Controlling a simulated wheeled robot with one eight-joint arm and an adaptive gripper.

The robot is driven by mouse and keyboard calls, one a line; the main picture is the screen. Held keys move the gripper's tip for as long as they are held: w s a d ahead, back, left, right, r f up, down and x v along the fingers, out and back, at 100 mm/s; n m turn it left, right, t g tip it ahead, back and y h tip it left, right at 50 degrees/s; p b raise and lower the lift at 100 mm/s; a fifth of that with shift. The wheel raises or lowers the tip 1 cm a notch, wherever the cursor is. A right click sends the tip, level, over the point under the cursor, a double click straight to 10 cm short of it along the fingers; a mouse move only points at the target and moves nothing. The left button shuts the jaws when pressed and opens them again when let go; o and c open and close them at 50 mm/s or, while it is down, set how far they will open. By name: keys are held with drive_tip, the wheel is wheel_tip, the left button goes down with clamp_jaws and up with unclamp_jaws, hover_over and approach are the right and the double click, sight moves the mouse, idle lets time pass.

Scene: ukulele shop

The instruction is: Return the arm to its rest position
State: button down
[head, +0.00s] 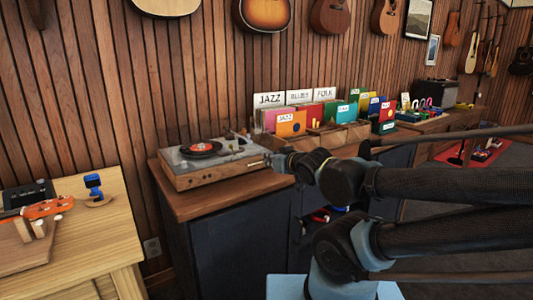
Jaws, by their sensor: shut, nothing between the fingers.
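My arm comes in from the right side of the head view and folds back toward the middle. My gripper (270,159) is at its left end, small in the picture and pointing left. It is shut and holds nothing that I can see. It appears just in front of the right side of the turntable (215,172); I cannot tell the exact gap. My dark arm links hide part of the long counter and the floor at the right.
The turntable stands on a dark cabinet with a wooden top (185,200). Record sleeves (292,124) stand in bins behind my arm. A light wooden workbench (105,215) at the left holds an orange ukulele (48,208) and a blue-topped tool (94,185). Guitars hang on the slatted wall.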

drive_tip(key=s+d+f+m+g+h, duration=0.2)
drive_tip(key=d+f+m+g+h, duration=0.3)
drive_tip(key=d+f, duration=0.65)
drive_tip(key=s+d+f+m+g+h, duration=0.1)
drive_tip(key=s+d+g, duration=0.4)
drive_tip(key=s, duration=0.6)
drive_tip(key=shift+d+f+g+h, duration=0.4)
drive_tip(key=shift+d+f+h, duration=0.3)
drive_tip(key=shift+d+f, duration=0.65)
drive_tip(key=shift+s+r, duration=0.1)
